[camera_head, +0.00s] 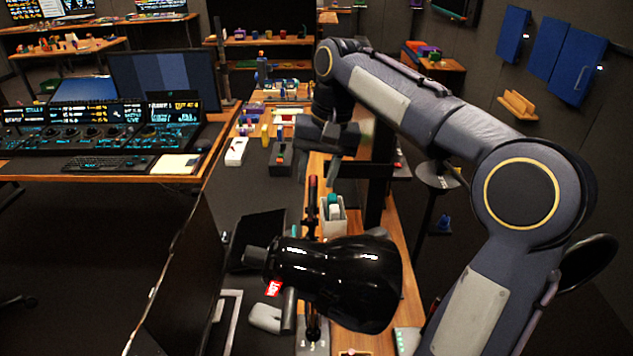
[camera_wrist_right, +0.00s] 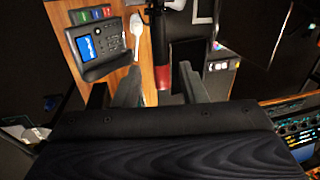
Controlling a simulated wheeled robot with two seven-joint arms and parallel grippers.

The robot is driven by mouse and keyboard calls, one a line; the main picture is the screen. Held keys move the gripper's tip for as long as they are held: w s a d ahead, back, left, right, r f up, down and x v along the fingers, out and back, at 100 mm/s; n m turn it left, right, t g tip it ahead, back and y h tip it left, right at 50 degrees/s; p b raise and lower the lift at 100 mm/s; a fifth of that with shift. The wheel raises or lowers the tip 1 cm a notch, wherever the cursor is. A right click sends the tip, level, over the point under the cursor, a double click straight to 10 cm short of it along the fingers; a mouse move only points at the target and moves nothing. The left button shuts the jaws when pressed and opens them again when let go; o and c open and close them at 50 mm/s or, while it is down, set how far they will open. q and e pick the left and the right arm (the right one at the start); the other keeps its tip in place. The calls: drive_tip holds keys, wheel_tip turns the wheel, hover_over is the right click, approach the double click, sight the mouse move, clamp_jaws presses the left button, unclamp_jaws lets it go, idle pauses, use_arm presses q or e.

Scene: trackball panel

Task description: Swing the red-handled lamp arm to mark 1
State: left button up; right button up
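The lamp has a glossy black shade (camera_head: 335,280) at the lower middle of the head view. Numbered marks (camera_head: 313,345) show at the bottom, partly cut off; I cannot tell which one the arm points at. My right gripper (camera_head: 318,172) points down at the top of the handle. In the right wrist view, the red handle (camera_wrist_right: 163,77) appears between the spread fingers of the right gripper (camera_wrist_right: 161,85), with gaps on both sides. My left gripper is not in view.
A white and grey box (camera_head: 333,216) stands just right of the lamp arm. A wooden bench with several small items runs behind it. A console desk (camera_head: 100,178) with screens is at the left.

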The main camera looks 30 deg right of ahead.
drive_tip(key=shift+w+a+f, duration=0.1)
drive_tip(key=shift+a+f, duration=0.05)
drive_tip(key=shift+f, duration=0.45)
drive_tip(key=shift+a+f, duration=0.1)
drive_tip(key=shift+f, duration=0.45)
clamp_jaws()
